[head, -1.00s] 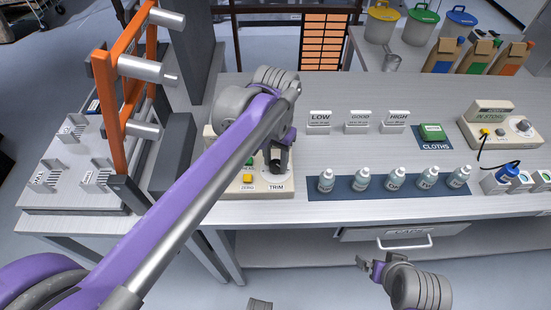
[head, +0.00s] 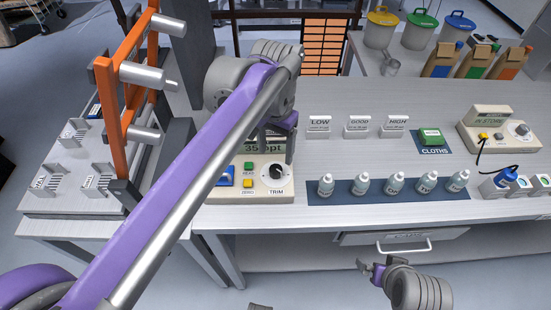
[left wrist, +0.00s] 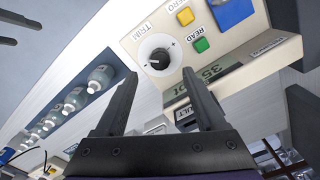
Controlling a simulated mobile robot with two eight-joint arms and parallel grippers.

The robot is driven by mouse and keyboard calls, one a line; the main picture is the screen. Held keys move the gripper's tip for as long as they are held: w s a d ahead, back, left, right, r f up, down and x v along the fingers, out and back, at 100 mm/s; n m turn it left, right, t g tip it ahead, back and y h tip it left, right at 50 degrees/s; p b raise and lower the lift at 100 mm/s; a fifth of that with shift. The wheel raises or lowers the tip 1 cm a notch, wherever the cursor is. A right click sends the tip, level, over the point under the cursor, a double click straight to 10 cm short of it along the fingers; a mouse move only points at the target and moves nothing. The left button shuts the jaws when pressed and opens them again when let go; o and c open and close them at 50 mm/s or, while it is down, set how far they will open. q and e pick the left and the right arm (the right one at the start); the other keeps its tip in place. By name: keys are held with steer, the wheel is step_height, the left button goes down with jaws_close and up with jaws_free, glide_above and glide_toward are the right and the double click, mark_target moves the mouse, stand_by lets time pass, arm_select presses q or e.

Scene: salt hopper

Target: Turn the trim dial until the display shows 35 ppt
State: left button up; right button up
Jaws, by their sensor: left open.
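The trim dial (head: 276,174) is a black knob on a white disc at the right end of the cream meter (head: 232,190), above the label TRIM. It also shows in the left wrist view (left wrist: 159,58), with its pointer turned to one side. The meter's display (head: 262,148) reads 35 ppt in the head view, its edge partly covered by my arm. My left gripper (head: 278,160) is open above and behind the dial; in the left wrist view its two fingers (left wrist: 155,90) are apart, with nothing between them. My right gripper (head: 370,268) is low, in front of the bench; its jaw state is unclear.
A green READ button (head: 248,167) and yellow ZERO button (head: 248,183) sit left of the dial. Several bottles (head: 396,184) stand on a blue mat to the right. LOW, GOOD and HIGH signs (head: 357,125) stand behind them. An orange rack (head: 110,110) stands at the left.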

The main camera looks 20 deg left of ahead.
mark_target(276, 169)
arm_select(q)
steer(key=shift+r, duration=2.35)
arm_select(e)
steer(key=shift+r, duration=0.25)
